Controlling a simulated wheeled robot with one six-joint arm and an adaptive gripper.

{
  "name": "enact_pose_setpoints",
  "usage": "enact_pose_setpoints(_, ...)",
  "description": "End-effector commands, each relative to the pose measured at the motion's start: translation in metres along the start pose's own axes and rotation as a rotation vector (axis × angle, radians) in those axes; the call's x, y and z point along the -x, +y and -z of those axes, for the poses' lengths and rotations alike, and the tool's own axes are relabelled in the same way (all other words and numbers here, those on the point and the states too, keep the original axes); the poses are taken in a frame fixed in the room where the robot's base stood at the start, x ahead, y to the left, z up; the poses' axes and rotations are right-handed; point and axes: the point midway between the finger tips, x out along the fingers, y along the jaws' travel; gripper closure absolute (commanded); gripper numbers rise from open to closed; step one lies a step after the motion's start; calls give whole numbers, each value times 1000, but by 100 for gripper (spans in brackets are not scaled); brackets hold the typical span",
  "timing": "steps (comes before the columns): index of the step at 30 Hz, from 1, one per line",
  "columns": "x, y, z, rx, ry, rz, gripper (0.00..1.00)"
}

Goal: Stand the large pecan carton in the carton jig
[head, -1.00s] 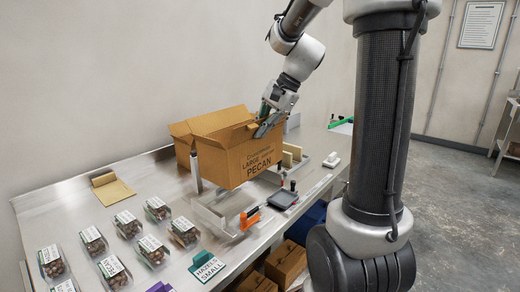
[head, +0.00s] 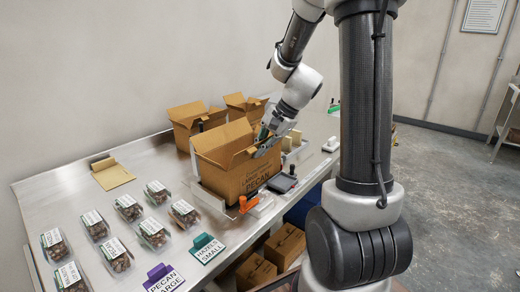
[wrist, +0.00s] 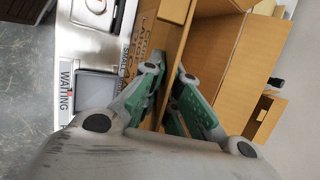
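The large pecan carton (head: 232,181), brown cardboard with open flaps, is upright at the carton jig (head: 262,208) near the table's front edge. The jig's low walls and orange clamp (head: 249,204) show around the carton's foot. Whether its bottom rests fully on the jig is hidden. My gripper (head: 263,146) is at the carton's top right edge. In the wrist view my gripper (wrist: 168,75) has its green-padded fingers on both sides of one carton wall (wrist: 180,38), closed on it. The carton's printed face is partly visible there.
Two other open cartons (head: 187,120) (head: 243,105) stand behind. Several nut clamshells (head: 114,254) lie at the left, beside a green sign (head: 206,248) and purple sign (head: 163,279). A dark pad (head: 282,182) lies right of the jig. More cartons (head: 284,246) are under the table.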

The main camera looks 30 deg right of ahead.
Motion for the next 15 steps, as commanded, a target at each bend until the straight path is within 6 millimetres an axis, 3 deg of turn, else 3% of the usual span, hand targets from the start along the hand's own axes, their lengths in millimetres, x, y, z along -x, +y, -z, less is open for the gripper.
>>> enact_pose_setpoints(13, -7, 3, 2, 0, 0, 1, 100)
enact_pose_setpoints(15, -7, 3, 2, 0, 0, 1, 86)
